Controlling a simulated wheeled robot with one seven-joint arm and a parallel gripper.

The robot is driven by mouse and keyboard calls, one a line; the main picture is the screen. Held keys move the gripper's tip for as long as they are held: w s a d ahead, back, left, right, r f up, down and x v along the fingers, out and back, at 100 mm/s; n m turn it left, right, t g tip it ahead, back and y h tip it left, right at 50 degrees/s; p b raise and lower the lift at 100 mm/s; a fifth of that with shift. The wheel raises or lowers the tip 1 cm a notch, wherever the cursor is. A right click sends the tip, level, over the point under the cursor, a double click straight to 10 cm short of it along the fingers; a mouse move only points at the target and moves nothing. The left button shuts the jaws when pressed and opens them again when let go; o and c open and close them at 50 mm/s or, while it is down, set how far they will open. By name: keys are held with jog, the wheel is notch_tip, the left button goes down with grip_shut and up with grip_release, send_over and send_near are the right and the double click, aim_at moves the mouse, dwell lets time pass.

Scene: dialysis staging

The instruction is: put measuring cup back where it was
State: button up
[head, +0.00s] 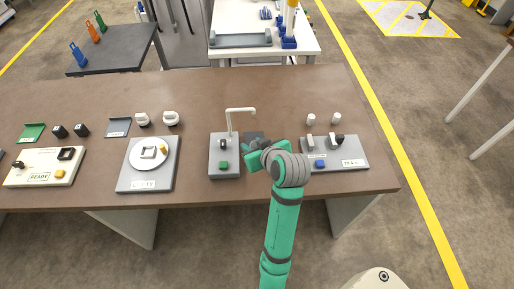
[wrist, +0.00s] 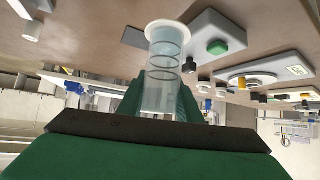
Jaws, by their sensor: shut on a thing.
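The measuring cup (wrist: 163,75) is a clear cylinder with dark rings and a white rim. In the wrist view it stands between the two green fingers of my gripper (wrist: 160,92), which is shut on it. In the head view my gripper (head: 257,146) is over the brown table, just right of the grey dispenser station (head: 226,168) with its white spout and green button. The cup cannot be made out in the head view; my gripper and arm hide that spot. A dark square pad (head: 254,136) lies just behind my gripper, partly covered.
A scale (head: 148,158) and a cream READY panel (head: 45,166) stand to the left. The table's back strip is mostly clear.

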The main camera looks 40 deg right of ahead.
jog(key=d+f, duration=0.1)
jog(key=f, duration=0.1)
jog(key=w+d+f, duration=0.1)
jog(key=f, duration=0.1)
jog(key=d+f, duration=0.1)
jog(key=f, duration=0.1)
jog(key=shift+w, duration=0.2)
jog(key=shift+a+f, duration=0.1)
jog(key=shift+f, duration=0.4)
jog(key=o, duration=1.2)
jog(key=shift+f, duration=0.15)
jog(key=shift+c, duration=0.2)
